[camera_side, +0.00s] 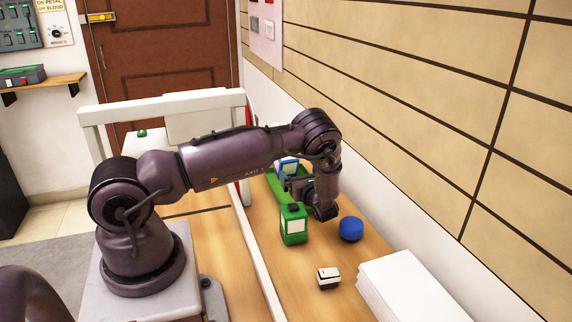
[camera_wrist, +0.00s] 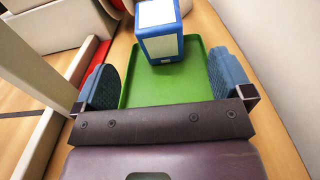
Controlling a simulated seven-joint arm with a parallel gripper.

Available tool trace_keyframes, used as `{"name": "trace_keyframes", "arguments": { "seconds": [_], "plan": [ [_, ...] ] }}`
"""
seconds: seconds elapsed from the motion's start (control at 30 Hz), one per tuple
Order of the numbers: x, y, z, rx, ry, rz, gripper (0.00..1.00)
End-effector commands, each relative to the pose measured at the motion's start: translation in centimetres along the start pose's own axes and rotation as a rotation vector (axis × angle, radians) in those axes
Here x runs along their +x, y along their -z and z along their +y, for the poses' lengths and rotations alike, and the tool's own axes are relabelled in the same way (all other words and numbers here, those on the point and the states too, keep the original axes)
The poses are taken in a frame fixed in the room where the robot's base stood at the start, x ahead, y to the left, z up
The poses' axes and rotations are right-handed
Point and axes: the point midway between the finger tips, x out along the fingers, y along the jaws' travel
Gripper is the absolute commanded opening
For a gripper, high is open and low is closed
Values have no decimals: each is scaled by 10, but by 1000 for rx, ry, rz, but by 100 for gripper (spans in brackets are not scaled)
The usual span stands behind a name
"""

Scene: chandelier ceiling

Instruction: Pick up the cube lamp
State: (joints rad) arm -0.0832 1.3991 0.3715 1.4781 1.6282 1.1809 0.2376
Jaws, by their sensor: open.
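A blue-framed box with pale panels (camera_wrist: 160,30), which looks like the cube lamp, stands upright at the far end of a green tray (camera_wrist: 150,95) in the wrist view. My gripper (camera_wrist: 162,76) is open and empty, with its two blue pads spread at the near left and right of the tray. The box is ahead of the pads and apart from them. In the side view the blue box (camera_side: 287,167) shows partly behind my arm, on the green tray (camera_side: 275,186). My gripper's fingertips are hard to make out there.
A green box with a pale panel (camera_side: 293,224) stands near my gripper on the wooden table. A blue round thing (camera_side: 351,229), a small white-and-black block (camera_side: 328,278) and a white stack (camera_side: 405,288) lie nearer the camera. A wall borders the table at right.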

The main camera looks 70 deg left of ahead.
Motion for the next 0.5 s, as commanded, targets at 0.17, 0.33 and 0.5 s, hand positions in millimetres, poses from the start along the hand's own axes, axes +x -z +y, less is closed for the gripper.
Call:
{"name": "trace_keyframes", "arguments": {
  "seconds": [0.17, 0.33, 0.5],
  "plan": [
    [36, 0, 2, -1, -5, 1, 98],
    [56, 0, 1, -2, -4, 2, 98],
    [68, 0, 2, -1, -5, 2, 98]
  ]
}}
